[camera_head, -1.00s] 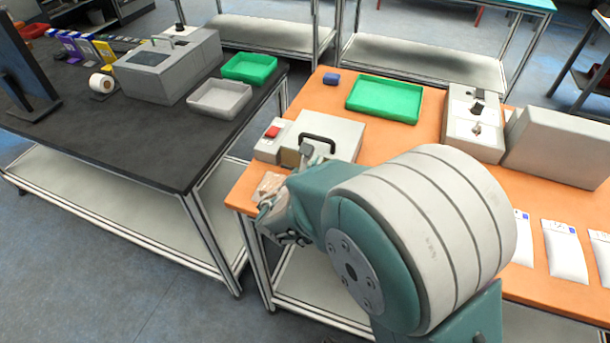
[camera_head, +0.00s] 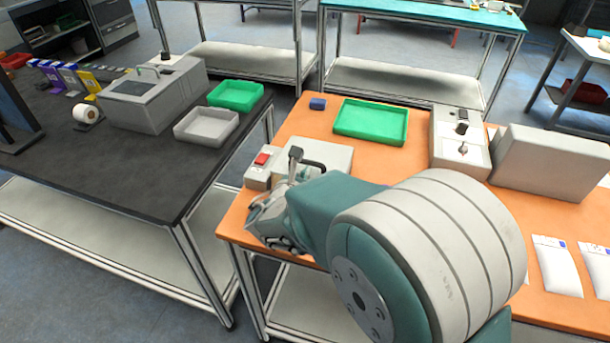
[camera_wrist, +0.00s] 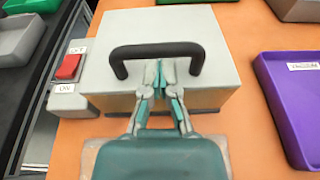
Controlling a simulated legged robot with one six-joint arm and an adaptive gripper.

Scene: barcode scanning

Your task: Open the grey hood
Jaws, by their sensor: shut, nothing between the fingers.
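The grey hood (camera_head: 332,153) is a box with a black handle on the near end of the orange table. In the wrist view, the hood (camera_wrist: 108,30) looks closed, with its flat top level and the black arched handle (camera_wrist: 190,46) across it. My gripper (camera_wrist: 161,72) is shut and empty. Its fingertips are at the front of the hood, just below the handle's bar in the picture and between its two legs. I cannot tell whether they touch it. In the head view, my arm covers part of the hood and handle.
A red button (camera_wrist: 69,66) on a small grey box stands left of the hood. A purple tray (camera_wrist: 292,120) lies to the right. A dark bench (camera_head: 100,165) stands left across a gap.

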